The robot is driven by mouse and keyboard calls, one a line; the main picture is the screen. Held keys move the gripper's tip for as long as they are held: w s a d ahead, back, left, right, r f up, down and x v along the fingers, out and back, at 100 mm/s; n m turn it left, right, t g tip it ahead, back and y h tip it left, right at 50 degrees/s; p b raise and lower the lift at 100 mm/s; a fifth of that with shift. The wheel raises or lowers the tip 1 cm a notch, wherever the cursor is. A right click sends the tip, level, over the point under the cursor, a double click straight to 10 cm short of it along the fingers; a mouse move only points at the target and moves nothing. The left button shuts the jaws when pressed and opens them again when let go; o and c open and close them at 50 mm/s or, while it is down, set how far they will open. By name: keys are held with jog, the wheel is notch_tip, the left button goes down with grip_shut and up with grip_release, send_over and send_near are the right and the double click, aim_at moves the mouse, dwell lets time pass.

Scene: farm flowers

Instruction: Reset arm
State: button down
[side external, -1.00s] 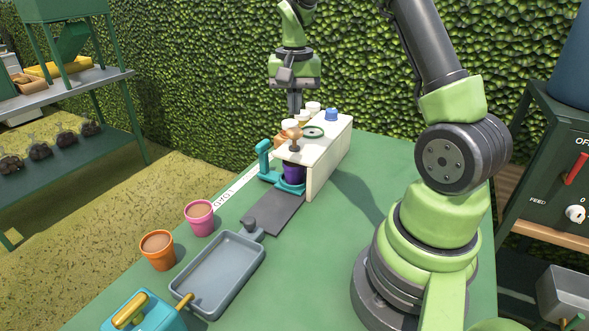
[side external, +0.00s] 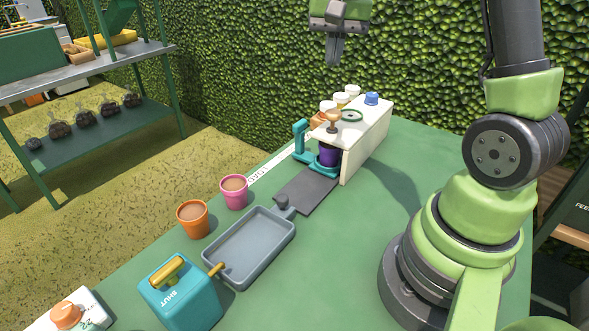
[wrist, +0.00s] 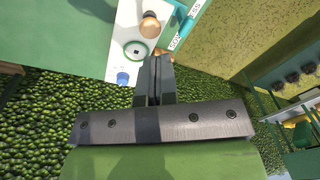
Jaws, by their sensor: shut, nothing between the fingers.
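My gripper (side external: 334,50) is at the top of the side view, raised above the far end of the green table (side external: 420,190), in front of the hedge. Its fingers are shut with nothing between them. They also show together in the wrist view (wrist: 155,75). Below it stands a white box-like stand (side external: 368,138) with a wooden knob (side external: 333,117), a green ring (side external: 352,115) and a blue cap (side external: 372,98) on top. A purple pot (side external: 328,155) sits in a teal holder (side external: 300,140) at the stand's near left side. The gripper is apart from all of these.
An orange pot (side external: 193,220) and a pink pot (side external: 234,192) stand beside a grey tray (side external: 250,248). White-lidded jars (side external: 341,99) stand behind the white stand. A shelf (side external: 90,75) is at the left.

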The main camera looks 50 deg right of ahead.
jog(key=s+a+r+n+t+y, duration=0.1)
jog(key=s+a+r+n+t, duration=0.1)
jog(key=s+a, duration=0.5)
jog(key=s+a+r+n+t+y, duration=0.1)
jog(key=s+a+r+n+t, duration=0.2)
jog(key=s+a, duration=0.4)
jog(key=a+n+t, duration=0.1)
jog(key=a+n, duration=0.1)
jog(key=shift+s+a, duration=0.3)
